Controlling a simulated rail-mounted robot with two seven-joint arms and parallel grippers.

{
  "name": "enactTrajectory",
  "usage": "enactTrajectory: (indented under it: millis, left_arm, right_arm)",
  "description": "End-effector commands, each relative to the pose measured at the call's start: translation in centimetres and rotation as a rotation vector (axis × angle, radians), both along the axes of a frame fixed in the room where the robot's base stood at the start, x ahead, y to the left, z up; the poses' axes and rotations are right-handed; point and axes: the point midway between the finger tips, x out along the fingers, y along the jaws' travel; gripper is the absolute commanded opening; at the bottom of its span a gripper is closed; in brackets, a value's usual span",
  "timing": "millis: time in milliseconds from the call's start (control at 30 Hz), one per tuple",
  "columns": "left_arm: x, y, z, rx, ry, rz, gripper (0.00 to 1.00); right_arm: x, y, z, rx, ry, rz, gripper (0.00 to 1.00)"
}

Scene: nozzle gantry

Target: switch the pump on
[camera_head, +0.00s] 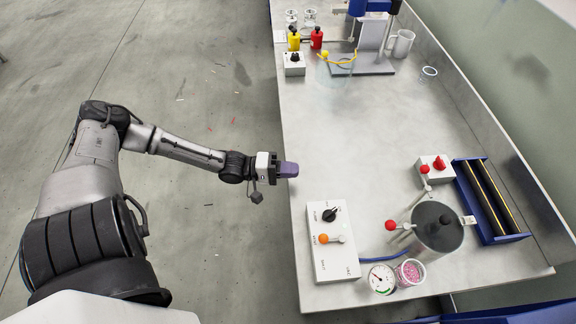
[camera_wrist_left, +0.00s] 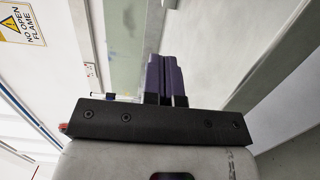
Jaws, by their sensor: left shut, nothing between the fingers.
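A white control box (camera_head: 345,262) lies near the bench's left edge, with a black rotary knob (camera_head: 329,214) and an orange-tipped lever (camera_head: 324,239). Its labels are too small to read. A blue hose (camera_head: 377,259) runs from near it towards a grey cylindrical vessel (camera_head: 438,226) with a dark lid. I cannot tell for certain which control is the pump's. My left gripper (camera_head: 289,169) is shut and empty at the bench's left edge, apart from the box and farther from me. Its purple fingers (camera_wrist_left: 166,78) lie together in the left wrist view. My right gripper is not in view.
A pressure gauge (camera_head: 382,279) and a cup of pink pieces (camera_head: 410,272) stand by the vessel. Another box with a red knob (camera_head: 438,163) and a blue rack (camera_head: 493,200) are to the right. A small black-knobbed box (camera_head: 294,64) is far back. The bench middle is clear.

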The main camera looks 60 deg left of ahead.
Motion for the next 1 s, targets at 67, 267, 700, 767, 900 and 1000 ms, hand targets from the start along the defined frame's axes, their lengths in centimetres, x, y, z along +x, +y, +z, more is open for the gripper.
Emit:
enactTrajectory:
  millis: [67,267,700,767,900,1000]
  left_arm:
    - [-0.1,0.7,0.0,0.002,0.001,-0.001,0.00]
    - [-0.1,1.4,0.0,0.000,0.000,-0.001,0.00]
    - [-0.1,1.4,0.0,0.000,0.000,-0.001,0.00]
    - [-0.1,1.4,0.0,0.000,0.000,-0.001,0.00]
    - [-0.1,1.4,0.0,0.001,-0.001,-0.001,0.00]
    - [0.1,1.6,-0.1,0.049,0.003,-0.004,0.00]
  right_arm:
    - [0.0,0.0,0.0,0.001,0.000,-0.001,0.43]
    - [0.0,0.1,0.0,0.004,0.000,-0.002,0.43]
    - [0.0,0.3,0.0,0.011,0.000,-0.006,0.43]
    - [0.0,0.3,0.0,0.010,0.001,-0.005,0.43]
    - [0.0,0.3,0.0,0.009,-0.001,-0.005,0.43]
    - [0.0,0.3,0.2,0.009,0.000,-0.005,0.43]
